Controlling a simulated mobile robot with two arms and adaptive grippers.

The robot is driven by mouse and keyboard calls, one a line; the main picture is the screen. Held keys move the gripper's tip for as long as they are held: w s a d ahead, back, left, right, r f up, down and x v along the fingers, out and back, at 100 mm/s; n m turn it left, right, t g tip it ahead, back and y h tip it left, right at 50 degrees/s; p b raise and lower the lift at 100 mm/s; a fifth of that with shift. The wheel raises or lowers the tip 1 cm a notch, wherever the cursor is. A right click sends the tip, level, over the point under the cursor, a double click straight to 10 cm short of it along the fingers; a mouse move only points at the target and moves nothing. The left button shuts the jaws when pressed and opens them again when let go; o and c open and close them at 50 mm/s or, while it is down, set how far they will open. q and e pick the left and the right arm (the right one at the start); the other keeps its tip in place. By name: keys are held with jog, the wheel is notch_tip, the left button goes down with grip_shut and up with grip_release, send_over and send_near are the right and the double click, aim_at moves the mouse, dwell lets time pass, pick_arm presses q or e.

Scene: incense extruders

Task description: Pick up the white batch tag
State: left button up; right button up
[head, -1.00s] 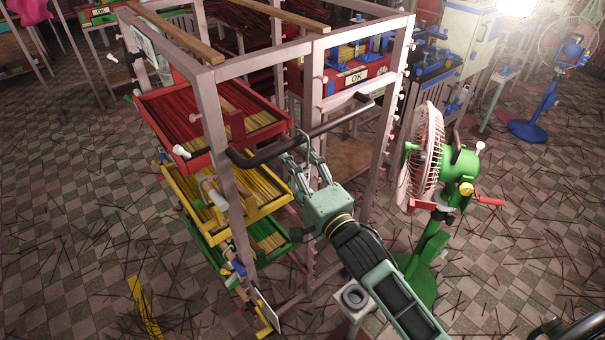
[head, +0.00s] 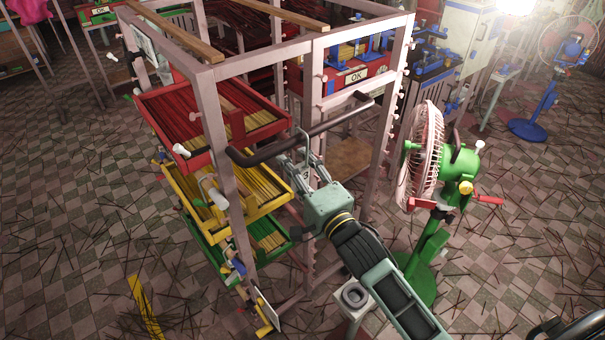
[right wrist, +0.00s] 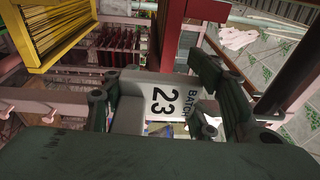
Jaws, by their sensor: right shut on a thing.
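The white batch tag (right wrist: 172,97) shows in the right wrist view, with "BATCH 23" in dark print turned sideways. It sits between the dark fingers of my right gripper (right wrist: 180,105), which is shut on it. In the head view the tag (head: 305,172) is a small pale plate, mostly hidden by the fingers. My right gripper (head: 303,165) is just below the rack's dark handle bar (head: 330,124). A thin wire loop rises from the tag at the bar; I cannot tell whether it still hangs there. My left gripper is not in view.
The pale rack (head: 222,150) holds red (head: 205,150), yellow (head: 262,205) and green (head: 225,235) trays of sticks close to the gripper's left. A green fan (head: 440,200) stands to the right. A small stool (head: 355,300) is below my arm. Sticks litter the floor.

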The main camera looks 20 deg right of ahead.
jog(key=shift+c, duration=0.3)
jog(key=shift+r, duration=0.55)
notch_tip(320, 180, up, 2)
jog(key=shift+r, duration=0.1)
jog(key=p, duration=0.1)
send_near(302, 169)
jog(key=shift+s+d+r, duration=0.6)
jog(key=shift+s+r, duration=1.2)
jog(key=shift+s, duration=0.7)
jog(key=shift+d+r+p+v, duration=0.15)
jog(key=shift+p+v, duration=0.25)
jog(key=shift+v, duration=1.1)
jog(key=shift+d+p+v, duration=0.25)
jog(key=shift+p+v, duration=0.15)
jog(key=shift+v, duration=1.1)
jog(key=shift+d+r+p+v, duration=0.15)
jog(key=shift+p+v, duration=0.25)
jog(key=shift+v, duration=1.1)
jog(key=shift+w+f, duration=0.1)
jog(key=shift+w, duration=0.05)
